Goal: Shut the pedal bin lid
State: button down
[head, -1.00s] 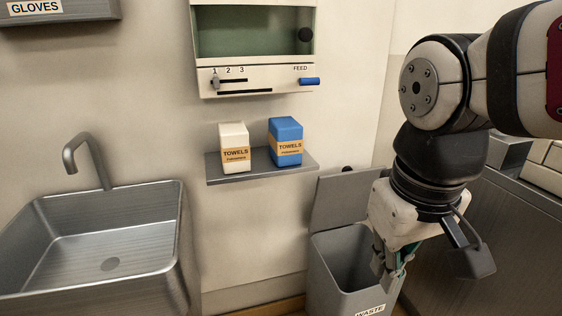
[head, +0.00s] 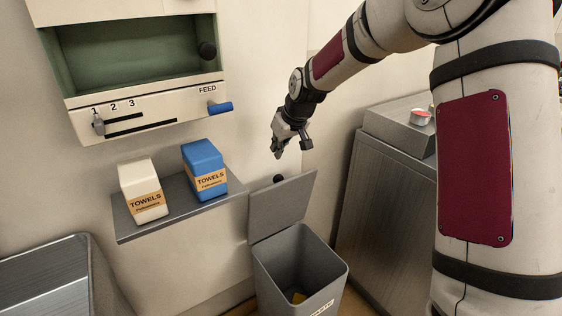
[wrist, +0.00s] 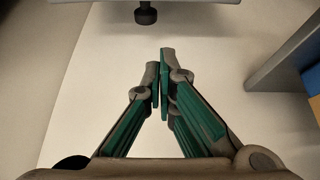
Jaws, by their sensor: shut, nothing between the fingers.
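The grey pedal bin (head: 262,275) stands on the floor against the wall, its lid (head: 285,208) raised and leaning back toward the wall. A black knob (head: 278,179) sits at the lid's upper edge; a black knob (wrist: 146,15) also shows at the top of the wrist view, beside a grey edge. My gripper (head: 277,154) is above the lid's upper edge, near the wall, pointing down and apart from the knob. In the wrist view my gripper's fingers (wrist: 160,70) are together and empty.
A shelf (head: 180,207) with white (head: 143,190) and blue (head: 205,170) towel packs is left of the gripper, below a dispenser (head: 150,115). A metal cabinet (head: 385,210) stands to the right. A sink (head: 45,280) is at lower left. Something yellow (head: 298,298) lies inside the bin.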

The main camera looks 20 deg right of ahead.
aim_at(275, 178)
jog(key=x, duration=0.7)
jog(key=b+x, duration=0.1)
jog(key=x, duration=0.3)
jog(key=shift+w+d+r, duration=0.1)
jog(key=shift+w+d, duration=0.25)
jog(key=shift+d, duration=0.05)
jog(key=s, duration=0.2)
jog(key=shift+s+d, duration=0.25)
jog(key=shift+d, duration=0.15)
jog(key=shift+s+d, duration=0.1)
jog(key=shift+s, duration=0.5)
